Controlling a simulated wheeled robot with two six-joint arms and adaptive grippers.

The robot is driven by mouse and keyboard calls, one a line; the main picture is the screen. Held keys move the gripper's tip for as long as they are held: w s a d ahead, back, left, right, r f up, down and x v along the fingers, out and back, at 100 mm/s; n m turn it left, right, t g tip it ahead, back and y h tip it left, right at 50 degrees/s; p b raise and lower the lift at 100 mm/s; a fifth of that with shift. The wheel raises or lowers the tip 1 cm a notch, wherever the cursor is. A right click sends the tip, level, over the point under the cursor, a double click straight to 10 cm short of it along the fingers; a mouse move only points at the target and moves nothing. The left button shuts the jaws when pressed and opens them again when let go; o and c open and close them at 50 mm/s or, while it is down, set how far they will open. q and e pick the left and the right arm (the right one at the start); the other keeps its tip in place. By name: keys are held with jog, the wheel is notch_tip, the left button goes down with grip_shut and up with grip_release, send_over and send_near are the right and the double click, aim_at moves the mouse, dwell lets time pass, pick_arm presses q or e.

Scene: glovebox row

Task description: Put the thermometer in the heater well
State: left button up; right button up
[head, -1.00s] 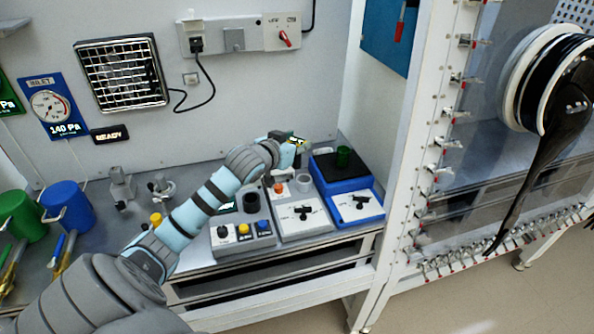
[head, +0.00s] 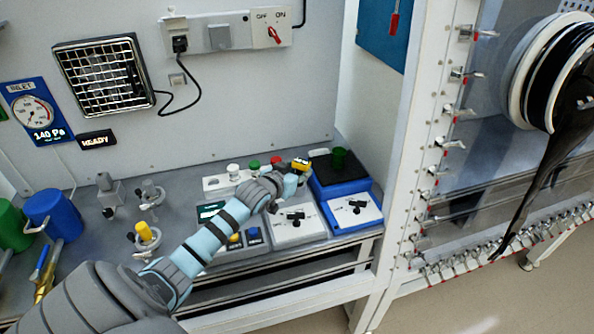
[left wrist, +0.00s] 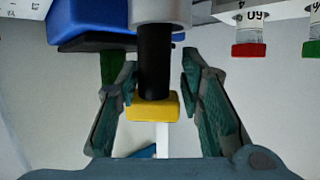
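The thermometer (left wrist: 155,70) has a yellow head and a black stem. The left wrist view, which is upside down, shows its stem running into a light grey cylinder (left wrist: 160,12), apparently the well. In the head view the left gripper (head: 294,172) is over the middle unit (head: 296,232), and my arm hides the cylinder. My right gripper is not in view.
A blue unit (head: 342,188) with a green cylinder (head: 339,157) stands close on the right. Vials with red (left wrist: 248,50) and green (left wrist: 311,48) caps stand close behind the gripper. Blue (head: 60,212) and green containers are at far left.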

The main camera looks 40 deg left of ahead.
pick_arm(q)
jog(key=o, duration=0.3)
jog(key=shift+r, duration=0.1)
jog(key=shift+o, duration=0.3)
jog(key=shift+s+r, duration=0.15)
jog(key=shift+s, duration=0.15)
jog(key=shift+w+r, duration=0.1)
jog(key=shift+r, duration=0.15)
jog(key=p+v, duration=0.3)
jog(key=v, duration=0.9)
